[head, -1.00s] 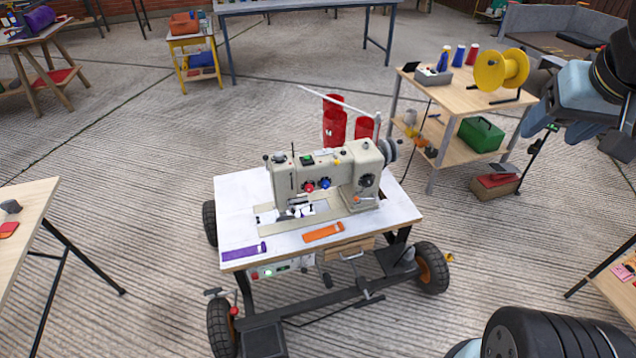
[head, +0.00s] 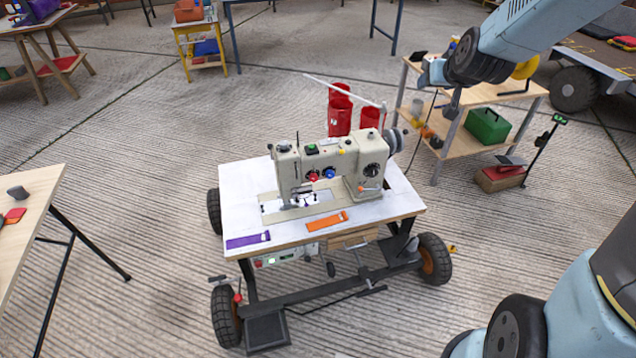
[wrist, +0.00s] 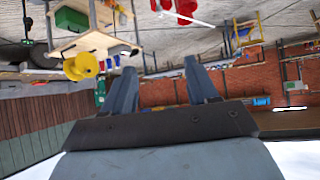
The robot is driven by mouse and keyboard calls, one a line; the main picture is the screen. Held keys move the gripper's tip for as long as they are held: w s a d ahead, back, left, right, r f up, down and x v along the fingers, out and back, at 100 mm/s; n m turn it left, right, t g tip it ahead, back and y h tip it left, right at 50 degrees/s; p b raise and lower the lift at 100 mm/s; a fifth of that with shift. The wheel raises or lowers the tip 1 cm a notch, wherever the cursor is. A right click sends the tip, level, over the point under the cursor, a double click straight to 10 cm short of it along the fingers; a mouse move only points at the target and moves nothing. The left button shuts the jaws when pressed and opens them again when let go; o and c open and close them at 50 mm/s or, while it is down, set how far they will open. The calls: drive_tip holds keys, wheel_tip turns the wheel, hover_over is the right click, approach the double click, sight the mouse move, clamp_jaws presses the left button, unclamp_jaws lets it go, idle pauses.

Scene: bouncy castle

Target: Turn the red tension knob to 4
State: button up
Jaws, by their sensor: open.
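The red tension knob (head: 313,176) is a small round knob on the front of the cream sewing machine (head: 342,158). A blue knob (head: 329,173) sits just right of it. The number on the red knob's dial is too small to read. My gripper (wrist: 158,66) shows in the wrist view with its two fingers spread apart and nothing between them. In the head view my arm reaches in from the upper right, with its end above and right of the machine, well apart from the knob. The knob cannot be made out in the wrist view.
The machine stands on a wheeled white-topped table (head: 240,205) with purple (head: 248,240) and orange (head: 327,221) strips. A wooden shelf table (head: 460,140) with a green box (head: 488,126) stands right. Floor in front is clear.

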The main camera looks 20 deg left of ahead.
drive_tip(key=w+a+f+n+t+y, duration=0.1)
drive_tip(key=w+a+f, duration=0.2)
drive_tip(key=a+f, duration=0.2)
drive_tip(key=w+a+f+y, duration=0.1)
drive_tip(key=w+a+f, duration=0.2)
drive_tip(key=a+f, duration=0.25)
drive_tip(key=t+y, duration=0.4)
drive_tip(key=y, duration=0.1)
approach(316, 179)
drive_tip(key=shift+m, duration=0.3)
drive_tip(key=x, duration=0.8)
drive_tip(key=shift+w+a, duration=0.25)
drive_tip(key=shift+a, duration=0.15)
drive_tip(key=shift+c, duration=0.3)
drive_tip(key=c, duration=0.9)
drive_tip(key=shift+d+f, duration=0.1)
drive_tip(key=shift+d, duration=0.2)
drive_tip(key=shift+c, duration=0.4)
drive_tip(key=shift+a+h, duration=0.15)
drive_tip(key=shift+h, duration=0.15)
